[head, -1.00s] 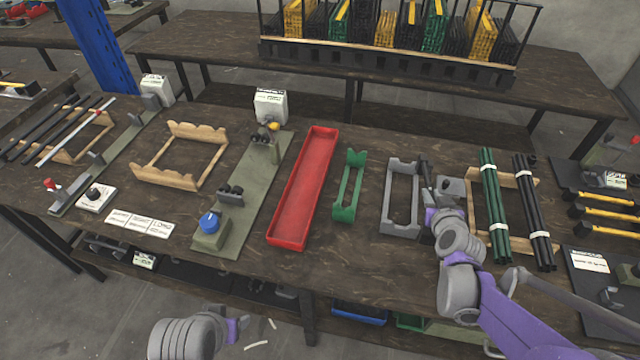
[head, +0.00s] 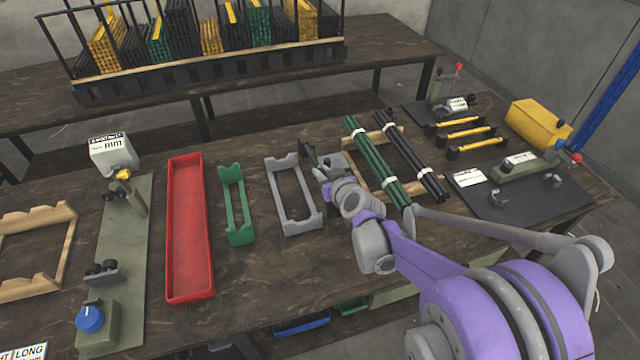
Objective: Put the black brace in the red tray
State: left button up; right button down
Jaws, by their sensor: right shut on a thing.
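The red tray (head: 189,230) is long, shallow and empty, left of the middle in the head view. My right gripper (head: 311,158) is at the far right end of the grey cradle (head: 278,190), to the right of the tray and apart from it. It is shut on a small dark piece, mostly hidden by the gripper and wrist. I cannot tell for certain whether this is the black brace. My left gripper is out of view.
A green cradle (head: 236,205) stands between tray and grey cradle. Green rods (head: 375,160) and black rods (head: 411,155) lie on a wooden rack to the right. A green press base (head: 130,240) is left of the tray. Yellow-and-black pieces (head: 466,132) lie farther right.

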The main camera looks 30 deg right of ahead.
jog(key=shift+f+b, duration=0.5)
jog(key=shift+f, duration=1.25)
jog(key=shift+f, duration=0.1)
jog(key=c, duration=0.8)
grip_release()
